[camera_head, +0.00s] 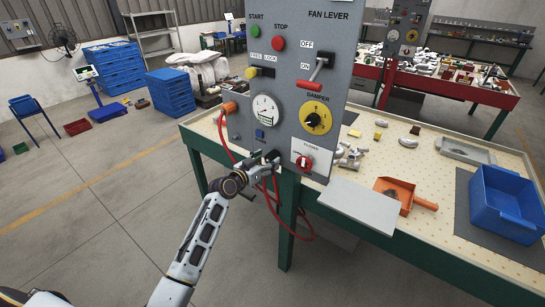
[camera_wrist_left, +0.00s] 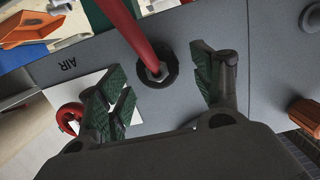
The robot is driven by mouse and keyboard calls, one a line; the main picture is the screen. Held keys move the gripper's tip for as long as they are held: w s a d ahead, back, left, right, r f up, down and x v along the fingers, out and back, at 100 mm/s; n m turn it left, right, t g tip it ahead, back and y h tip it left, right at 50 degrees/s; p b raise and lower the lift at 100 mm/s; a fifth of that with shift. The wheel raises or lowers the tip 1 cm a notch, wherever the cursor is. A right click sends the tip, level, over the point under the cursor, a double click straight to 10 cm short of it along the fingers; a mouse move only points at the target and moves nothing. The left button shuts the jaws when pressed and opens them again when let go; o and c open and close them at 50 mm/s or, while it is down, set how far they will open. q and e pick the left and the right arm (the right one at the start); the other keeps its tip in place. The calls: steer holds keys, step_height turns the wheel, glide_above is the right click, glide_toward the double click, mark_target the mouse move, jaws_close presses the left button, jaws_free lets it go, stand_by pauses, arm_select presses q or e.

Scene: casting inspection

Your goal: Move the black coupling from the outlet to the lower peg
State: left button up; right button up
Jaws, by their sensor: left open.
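The black coupling (camera_wrist_left: 154,70) sits on the outlet in the grey panel, beside the AIR lettering. A red hose (camera_wrist_left: 128,25) runs from it. My left gripper (camera_wrist_left: 165,85) is open, its green-padded fingers to either side of the coupling with visible gaps. In the head view my left gripper (camera_head: 268,162) is at the panel's lower edge and largely covers the coupling. A dark round peg-like part (camera_wrist_left: 312,19) shows at the upper right edge of the wrist view; I cannot tell for sure that it is the lower peg. My right gripper is not in view.
An orange fitting (camera_head: 229,107) with a red hose is on the panel's left side; an orange part (camera_wrist_left: 305,112) shows in the wrist view. A red knob (camera_head: 304,162) is right of the gripper. The table holds an orange scoop (camera_head: 394,191) and a blue bin (camera_head: 508,200).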

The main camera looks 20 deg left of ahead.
mark_target(268, 159)
arm_select(q)
steer(key=shift+x, duration=2.1)
steer(key=c, duration=1.3)
